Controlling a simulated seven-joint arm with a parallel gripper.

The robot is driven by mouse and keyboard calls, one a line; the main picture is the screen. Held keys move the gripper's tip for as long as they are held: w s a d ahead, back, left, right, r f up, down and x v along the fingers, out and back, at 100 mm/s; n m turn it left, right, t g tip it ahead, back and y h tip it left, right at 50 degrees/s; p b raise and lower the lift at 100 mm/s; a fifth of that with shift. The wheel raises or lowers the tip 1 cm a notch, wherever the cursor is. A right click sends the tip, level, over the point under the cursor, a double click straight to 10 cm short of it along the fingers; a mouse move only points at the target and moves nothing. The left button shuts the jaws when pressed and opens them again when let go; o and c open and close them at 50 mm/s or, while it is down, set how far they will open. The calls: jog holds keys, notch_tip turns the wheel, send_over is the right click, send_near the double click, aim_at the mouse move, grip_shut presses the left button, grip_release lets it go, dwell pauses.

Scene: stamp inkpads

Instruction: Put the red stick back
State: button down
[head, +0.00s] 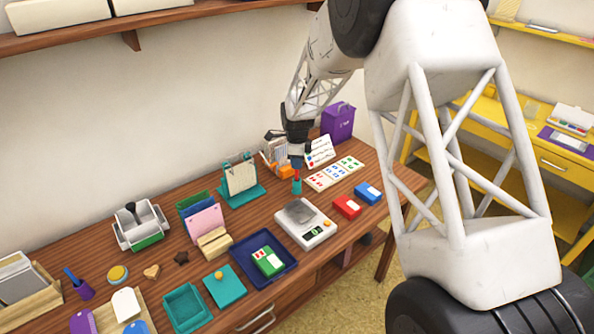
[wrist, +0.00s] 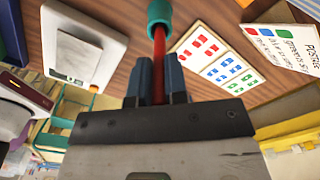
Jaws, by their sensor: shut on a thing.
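The red stick (wrist: 159,58) is upright between my gripper's fingers (wrist: 158,82) in the wrist view, and they are shut on it. Its far end meets a small teal holder (wrist: 160,10). In the head view my gripper (head: 297,162) is right above the teal holder (head: 297,187), with a short red part of the stick (head: 298,175) showing between them. The stick's end appears to be at or in the holder's mouth; how deep it sits is hidden.
A white scale (head: 322,232) stands just in front of the holder. A teal stand (head: 243,193) is to its left. Cards (head: 335,173), an orange item (head: 286,172) and a purple bin (head: 338,122) are close by. Red (head: 347,206) and blue (head: 368,193) boxes lie to the right.

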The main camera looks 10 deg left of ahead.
aim_at(297, 180)
jog(key=shift+f, duration=1.9)
jog(key=shift+f, duration=0.15)
jog(key=c, duration=1.1)
grip_release()
jog(key=shift+c, duration=0.2)
jog(key=shift+r, duration=0.2)
notch_tip(297, 180, up, 12)
jog(key=shift+f, duration=0.1)
